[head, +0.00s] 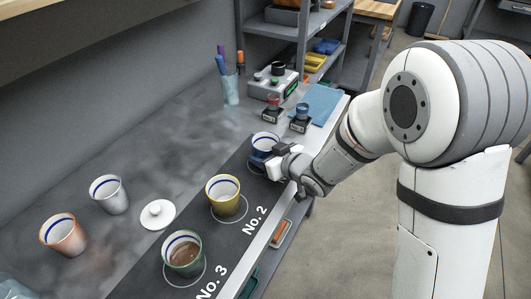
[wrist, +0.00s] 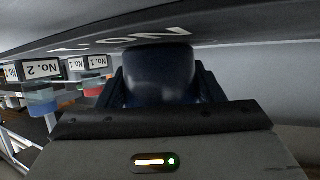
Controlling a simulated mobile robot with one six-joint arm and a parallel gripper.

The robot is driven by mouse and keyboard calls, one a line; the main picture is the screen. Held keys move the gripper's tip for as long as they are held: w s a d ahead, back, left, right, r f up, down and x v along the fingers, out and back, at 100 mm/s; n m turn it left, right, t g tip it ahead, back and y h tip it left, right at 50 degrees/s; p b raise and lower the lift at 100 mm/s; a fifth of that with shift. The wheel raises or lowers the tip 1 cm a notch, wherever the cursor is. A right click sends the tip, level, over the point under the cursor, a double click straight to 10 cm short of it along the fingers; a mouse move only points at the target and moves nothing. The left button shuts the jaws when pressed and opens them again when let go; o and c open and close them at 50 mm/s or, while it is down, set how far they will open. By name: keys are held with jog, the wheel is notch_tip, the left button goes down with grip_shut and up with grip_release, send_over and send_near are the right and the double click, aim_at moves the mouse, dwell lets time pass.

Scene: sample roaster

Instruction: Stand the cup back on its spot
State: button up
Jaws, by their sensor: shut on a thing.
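The blue cup (head: 264,142) is upright in my gripper (head: 272,160) at the far end of the dark mat (head: 205,232). In the wrist view, which is upside down, the dark blue cup (wrist: 158,78) sits between the two fingers. A pale ring (head: 254,169) on the mat shows partly at the foot of the cup; my gripper hides the rest. The cup is at or very near the mat surface; I cannot tell if it touches.
A yellow cup (head: 223,194) stands in the No. 2 ring and a green cup (head: 182,255) with brown contents in the No. 3 ring. White (head: 109,193) and copper (head: 63,235) cups and a lid (head: 158,214) stand left. Small labelled jars (head: 301,119) stand behind my gripper.

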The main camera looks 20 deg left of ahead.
jog(key=shift+s+d+f+b, duration=0.15)
jog(key=shift+s+f+b, duration=0.05)
jog(key=shift+f+b, duration=0.35)
jog(key=o, duration=1.2)
jog(key=shift+f, duration=0.25)
jog(key=shift+s, duration=0.1)
jog(key=shift+r+p, duration=0.4)
jog(key=shift+p, duration=0.05)
jog(key=v, duration=0.4)
jog(key=p+v, duration=0.1)
jog(key=v, duration=0.3)
jog(key=r+v, duration=0.1)
jog(key=v, duration=0.3)
jog(key=shift+w+f+p, duration=0.1)
jog(key=shift+w+p, duration=0.2)
